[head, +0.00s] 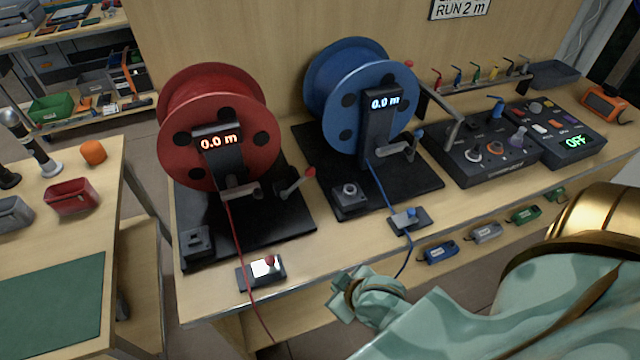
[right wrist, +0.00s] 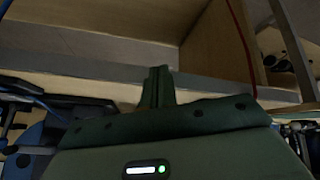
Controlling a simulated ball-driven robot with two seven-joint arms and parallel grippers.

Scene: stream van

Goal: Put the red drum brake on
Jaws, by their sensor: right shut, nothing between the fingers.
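The red drum (head: 215,95) stands at the left of the bench, its display (head: 218,142) reading 0.0 m. A lever with a red knob (head: 309,172) leans up and to the right from its black base (head: 250,232); it looks like the brake. A grey handle (head: 240,190) sits below the display. A red cable runs down over the bench edge, past a small red-knobbed block (head: 262,270). My right gripper (head: 345,294) is in front of the bench edge, below and right of the lever and apart from it. Its fingers (right wrist: 157,86) are shut and empty. My left gripper is not in view.
The blue drum (head: 360,95), also at 0.0 m, stands to the right with its blue-knobbed lever (head: 418,133). Further right are control boxes (head: 482,150), one showing OFF. A side table (head: 60,225) stands left. Small coloured boxes (head: 487,233) sit below the bench top.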

